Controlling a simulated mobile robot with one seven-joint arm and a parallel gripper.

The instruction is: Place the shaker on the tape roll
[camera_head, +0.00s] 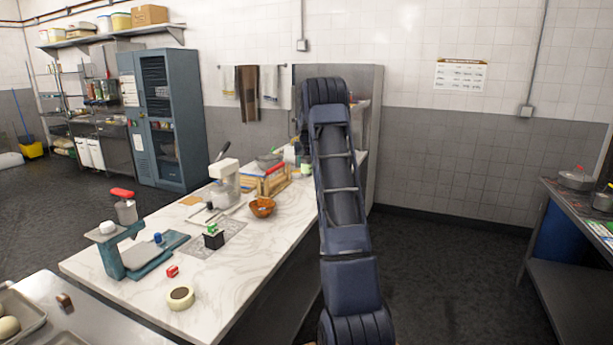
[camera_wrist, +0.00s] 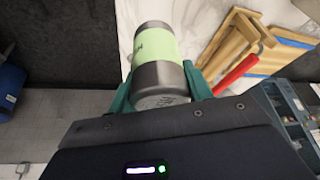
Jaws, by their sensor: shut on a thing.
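The shaker is a grey metal cylinder with a light green band (camera_wrist: 153,45), seen in the wrist view. My gripper (camera_wrist: 157,82) has its teal fingers on either side of the shaker and is shut on it. In the head view my gripper is mostly hidden behind my arm; a small green and pale thing (camera_head: 306,169) beside the arm may be the shaker. The tape roll (camera_head: 180,297) is cream with a dark centre. It lies flat near the front edge of the marble counter, well to the left of my arm, with nothing on it.
The marble counter (camera_head: 215,285) is clear around the tape roll, except a small red block (camera_head: 172,271). A teal scale (camera_head: 125,250), a black box (camera_head: 213,237), an orange bowl (camera_head: 262,207), a white mixer (camera_head: 225,180) and a wooden rack (camera_head: 272,180) stand farther back.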

